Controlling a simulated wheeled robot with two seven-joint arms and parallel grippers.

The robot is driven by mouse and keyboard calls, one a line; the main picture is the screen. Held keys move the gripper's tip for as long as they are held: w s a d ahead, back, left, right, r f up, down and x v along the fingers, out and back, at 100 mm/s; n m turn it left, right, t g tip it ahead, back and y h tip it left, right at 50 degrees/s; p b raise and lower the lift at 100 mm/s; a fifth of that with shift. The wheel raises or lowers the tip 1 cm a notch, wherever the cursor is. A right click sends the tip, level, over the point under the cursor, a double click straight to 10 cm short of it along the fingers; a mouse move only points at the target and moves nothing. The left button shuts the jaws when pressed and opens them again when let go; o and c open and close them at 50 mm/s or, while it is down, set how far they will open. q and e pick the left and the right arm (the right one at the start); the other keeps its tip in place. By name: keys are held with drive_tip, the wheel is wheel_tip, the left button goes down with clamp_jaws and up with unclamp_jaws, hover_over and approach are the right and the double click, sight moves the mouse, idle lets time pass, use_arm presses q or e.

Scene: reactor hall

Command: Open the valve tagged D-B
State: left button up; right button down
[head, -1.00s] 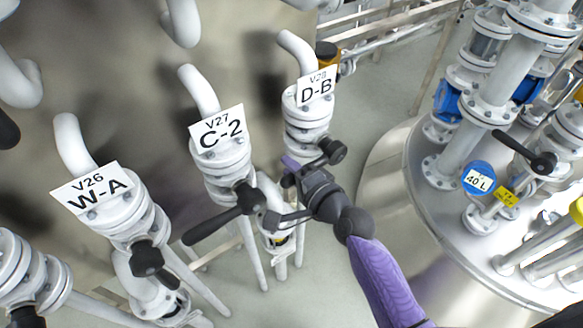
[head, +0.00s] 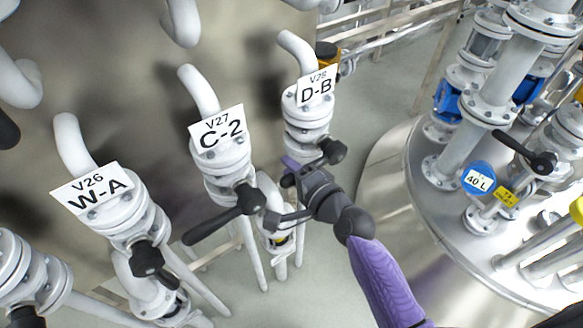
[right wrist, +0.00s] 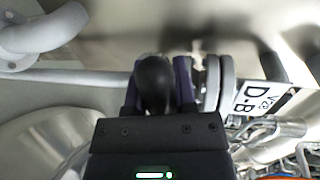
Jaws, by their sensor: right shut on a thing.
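The tag V28 D-B (head: 316,87) hangs on the rightmost white pipe valve of the row. The valve's black hub (head: 332,151) shows just below its flanges, and most of its lever is hidden behind my gripper. My right gripper (head: 292,170), with purple fingers, is at this valve and shut on its black handle. In the right wrist view the rounded black handle (right wrist: 153,84) sits between the two purple fingers, and the D-B tag (right wrist: 254,98) is to the right. My left gripper is not in view.
Valve C-2 (head: 217,129) stands close on the left, its black lever (head: 220,219) pointing down-left near my gripper. Valve W-A (head: 91,190) is further left. A steel vessel (head: 400,185) with pipes and a blue 40 L tag (head: 479,178) stands on the right.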

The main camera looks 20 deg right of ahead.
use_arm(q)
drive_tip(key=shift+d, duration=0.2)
use_arm(e)
drive_tip(key=shift+f, duration=0.1)
drive_tip(key=shift+d+f+n+h+b, duration=0.1)
drive_tip(key=shift+f+n+h+b, duration=0.3)
drive_tip(key=shift+f+n, duration=0.55)
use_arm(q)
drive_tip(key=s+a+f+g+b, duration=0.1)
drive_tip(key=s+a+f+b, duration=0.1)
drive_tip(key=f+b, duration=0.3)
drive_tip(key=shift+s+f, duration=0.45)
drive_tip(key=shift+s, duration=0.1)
use_arm(e)
drive_tip(key=w+d+f+n+t+h, duration=0.2)
drive_tip(key=d+f+n, duration=0.5)
drive_tip(key=n, duration=0.7)
drive_tip(key=shift+w+d+t, duration=0.5)
drive_tip(key=shift+w+d, duration=0.1)
drive_tip(key=shift+d, duration=0.45)
